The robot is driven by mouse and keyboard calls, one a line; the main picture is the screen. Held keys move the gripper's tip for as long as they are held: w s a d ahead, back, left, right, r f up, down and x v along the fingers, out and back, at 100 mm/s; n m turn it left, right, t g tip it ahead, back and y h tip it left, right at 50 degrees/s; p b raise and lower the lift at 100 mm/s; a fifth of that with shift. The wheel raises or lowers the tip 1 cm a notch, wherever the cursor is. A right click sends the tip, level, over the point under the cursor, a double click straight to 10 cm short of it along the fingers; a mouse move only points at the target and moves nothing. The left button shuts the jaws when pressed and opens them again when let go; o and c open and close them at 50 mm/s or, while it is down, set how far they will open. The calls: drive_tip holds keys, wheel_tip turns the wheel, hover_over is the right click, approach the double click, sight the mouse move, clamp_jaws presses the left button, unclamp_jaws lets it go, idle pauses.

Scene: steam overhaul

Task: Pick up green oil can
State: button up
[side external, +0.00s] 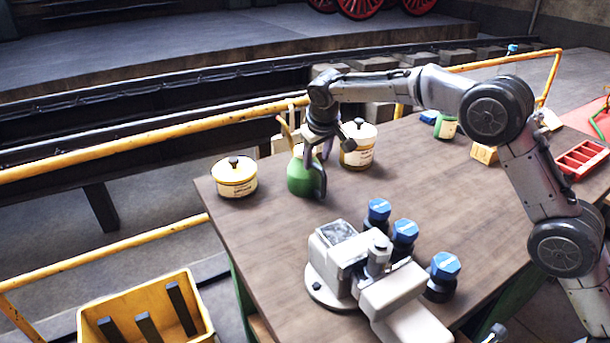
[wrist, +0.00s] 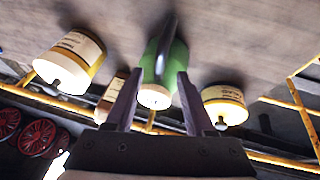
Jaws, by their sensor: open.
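The green oil can (side external: 298,180) stands upright on the wooden table (side external: 240,213) near its far-left edge, with a yellowish spout or handle rising behind it. My gripper (side external: 316,172) is low at the can, its fingers partly covering the can's right side.
Cream canisters stand to the left (side external: 235,178) and right (side external: 358,148) of the can. A grey vise (side external: 338,245) and blue-capped bottles (side external: 403,232) stand nearer. A yellow railing (side external: 150,142) runs behind the table, and a yellow crate (side external: 95,312) sits at lower left.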

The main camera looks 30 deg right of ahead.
drive_tip(key=shift+x, duration=1.15)
clamp_jaws()
idle(0.5)
drive_tip(key=shift+r, duration=0.2)
